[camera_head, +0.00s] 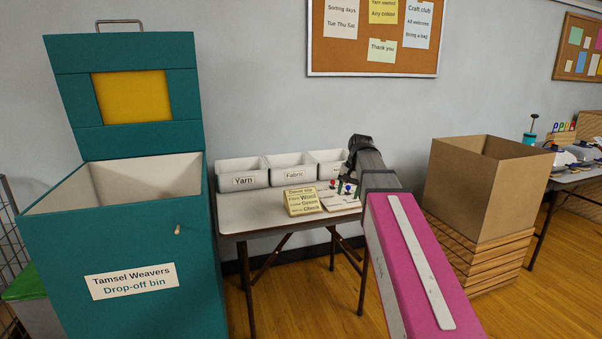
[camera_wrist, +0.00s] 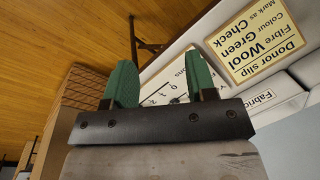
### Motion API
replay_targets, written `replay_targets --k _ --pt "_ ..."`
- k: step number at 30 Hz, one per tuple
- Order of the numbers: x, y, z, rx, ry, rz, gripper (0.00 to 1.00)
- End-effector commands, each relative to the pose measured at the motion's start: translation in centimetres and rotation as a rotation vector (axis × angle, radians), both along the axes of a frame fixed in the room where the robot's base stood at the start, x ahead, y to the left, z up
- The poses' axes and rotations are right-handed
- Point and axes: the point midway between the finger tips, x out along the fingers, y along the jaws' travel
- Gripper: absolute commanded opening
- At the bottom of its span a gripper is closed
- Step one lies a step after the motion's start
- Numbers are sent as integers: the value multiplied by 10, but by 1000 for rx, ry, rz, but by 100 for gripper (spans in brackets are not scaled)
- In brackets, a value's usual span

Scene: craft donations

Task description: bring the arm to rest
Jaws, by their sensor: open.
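My gripper (camera_wrist: 161,80) shows in the wrist view with its two green fingers apart and nothing between them. The white board with small printed marks on the table lies beyond the fingers. In the head view my arm, with its pink link, reaches forward to the small table (camera_head: 234,222). Its dark end is over the table's right side, and the fingers are hidden there.
A yellow donor slip sign (camera_head: 302,200) stands beside a small board (camera_head: 341,203) with coloured knobs. Labelled white bins (camera_head: 243,181) line the table's back. A teal drop-off bin (camera_head: 125,245) with its lid up stands left. A cardboard box (camera_head: 475,190) stands right on slatted wood.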

Motion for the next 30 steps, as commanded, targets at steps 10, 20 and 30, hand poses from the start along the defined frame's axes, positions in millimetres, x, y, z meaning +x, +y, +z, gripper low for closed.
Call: replay_targets --k 10,20,30 --pt "-17 -2 -51 -23 3 24 51" --pt "-60 -7 -144 -71 9 80 51" --pt "-129 -14 -246 -137 17 174 51"
